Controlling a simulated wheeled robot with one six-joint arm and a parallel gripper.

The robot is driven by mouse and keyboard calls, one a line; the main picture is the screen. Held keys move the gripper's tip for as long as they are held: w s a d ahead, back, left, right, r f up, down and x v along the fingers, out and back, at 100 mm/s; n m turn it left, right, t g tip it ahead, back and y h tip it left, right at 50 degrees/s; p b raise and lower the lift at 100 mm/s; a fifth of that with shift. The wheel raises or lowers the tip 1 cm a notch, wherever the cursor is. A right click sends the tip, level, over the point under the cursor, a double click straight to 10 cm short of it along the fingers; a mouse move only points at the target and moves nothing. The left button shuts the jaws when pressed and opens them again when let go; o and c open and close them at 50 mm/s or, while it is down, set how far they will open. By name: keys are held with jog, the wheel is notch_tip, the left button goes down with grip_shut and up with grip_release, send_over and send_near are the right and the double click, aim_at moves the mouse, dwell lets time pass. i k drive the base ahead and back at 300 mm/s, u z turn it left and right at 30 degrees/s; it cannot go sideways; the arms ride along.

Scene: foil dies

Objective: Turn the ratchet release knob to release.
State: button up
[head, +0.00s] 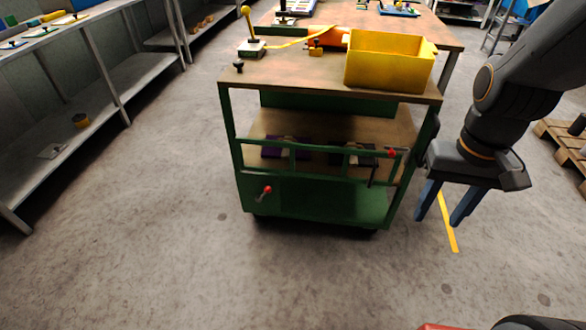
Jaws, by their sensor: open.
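I cannot tell for certain which part is the ratchet release knob. On the green cart (310,203), a short red-tipped handle (265,191) sits on the lower left front panel. A dark bar with a red tip (391,153) shows at the right end of the front rail. A small black knob (238,66) stands on the top's front left corner. My gripper (438,220) is at the right, pointing down, with its two blue fingers apart and nothing between them. It is to the right of the cart and apart from the red-tipped handle and the black knob.
Dark purplish items (273,148) lie on the shelf. Grey shelving (95,85) lines the left; a pallet (562,140) lies far right. The floor (170,240) in front is clear.

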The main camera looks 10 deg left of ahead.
aim_at(238, 63)
jog(key=u, duration=0.7)
jog(key=i, duration=1.15)
jog(key=z, duration=0.45)
